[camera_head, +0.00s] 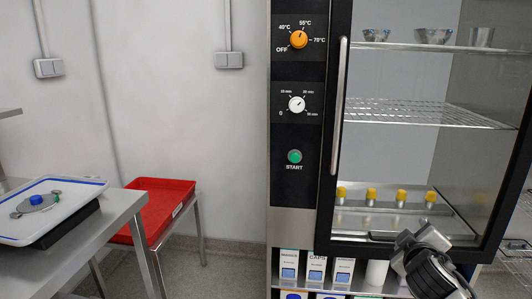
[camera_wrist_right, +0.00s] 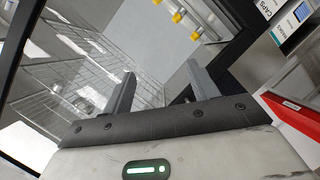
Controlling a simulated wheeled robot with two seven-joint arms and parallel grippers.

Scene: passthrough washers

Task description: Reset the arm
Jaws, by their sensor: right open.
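My right arm comes in from the lower right in the head view. Its gripper (camera_head: 408,240) is in front of the lower edge of the washer's glass door (camera_head: 400,165). In the right wrist view the two fingers (camera_wrist_right: 161,85) stand apart with nothing between them. Whether the fingers touch the door cannot be told. My left gripper is out of view.
The washer has an orange dial (camera_head: 299,40), a white dial (camera_head: 297,104), a green START button (camera_head: 294,157) and a vertical door handle (camera_head: 339,105). Yellow-capped items (camera_head: 371,194) stand inside. Boxes (camera_head: 316,267) sit below. A red tray (camera_head: 160,205) and steel table (camera_head: 120,210) are left.

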